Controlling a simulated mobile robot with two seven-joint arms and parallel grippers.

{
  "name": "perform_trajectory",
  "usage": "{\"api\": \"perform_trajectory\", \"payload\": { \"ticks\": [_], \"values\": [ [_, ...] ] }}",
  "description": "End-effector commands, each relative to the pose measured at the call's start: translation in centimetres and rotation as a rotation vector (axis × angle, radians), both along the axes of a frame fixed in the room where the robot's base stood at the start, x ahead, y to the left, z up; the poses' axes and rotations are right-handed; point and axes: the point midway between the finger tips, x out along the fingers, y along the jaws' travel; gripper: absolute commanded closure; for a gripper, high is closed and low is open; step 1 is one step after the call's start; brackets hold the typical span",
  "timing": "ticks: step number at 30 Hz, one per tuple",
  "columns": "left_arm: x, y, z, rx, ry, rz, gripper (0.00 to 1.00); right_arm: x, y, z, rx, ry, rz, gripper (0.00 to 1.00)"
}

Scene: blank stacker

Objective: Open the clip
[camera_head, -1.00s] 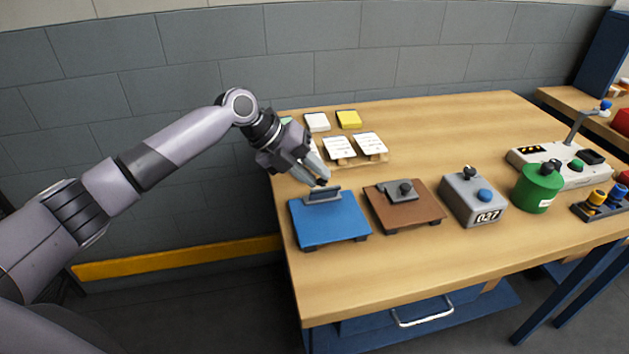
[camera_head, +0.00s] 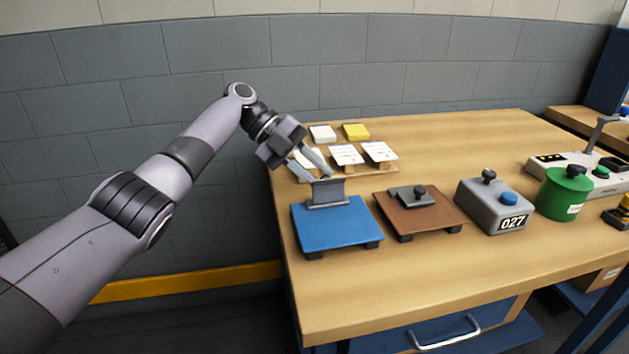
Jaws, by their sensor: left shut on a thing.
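The clip (camera_head: 327,193) is a dark grey metal plate at the back edge of the blue board (camera_head: 338,224), which stands on short dark feet on the table. The clip's plate is tilted up, standing nearly upright from the board. My left gripper (camera_head: 319,174) comes in from the back left, and its fingertips are shut at the clip's raised top edge. The fingertips partly cover that edge. No paper lies on the blue board. My right gripper is not in view.
A brown board (camera_head: 430,217) with its clip lying flat is just right of the blue one. A grey box (camera_head: 495,204) marked 027 and a green canister (camera_head: 563,196) stand further right. Printed cards (camera_head: 380,151) lie behind. The wooden table's (camera_head: 400,279) front strip is clear.

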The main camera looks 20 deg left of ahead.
Motion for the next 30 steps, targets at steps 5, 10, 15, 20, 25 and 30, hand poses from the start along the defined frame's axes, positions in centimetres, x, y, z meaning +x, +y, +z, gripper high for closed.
{"api": "perform_trajectory", "payload": {
  "ticks": [5,10,15,20,25,30],
  "values": [
    [0.12,0.06,-0.31,-0.015,0.023,0.001,1.00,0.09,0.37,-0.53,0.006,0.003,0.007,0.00],
    [0.16,0.11,-0.32,-0.020,0.033,0.001,1.00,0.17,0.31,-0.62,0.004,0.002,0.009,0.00],
    [0.16,0.12,-0.31,-0.021,0.035,0.002,1.00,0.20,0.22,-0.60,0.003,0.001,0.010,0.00],
    [0.16,0.13,-0.32,-0.021,0.035,0.002,1.00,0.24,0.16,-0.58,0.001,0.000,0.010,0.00],
    [0.16,0.13,-0.32,-0.021,0.035,0.002,0.52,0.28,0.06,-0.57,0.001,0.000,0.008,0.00],
    [0.15,0.13,-0.27,-0.021,0.034,0.001,0.52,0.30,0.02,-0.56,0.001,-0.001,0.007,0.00]
  ]
}}
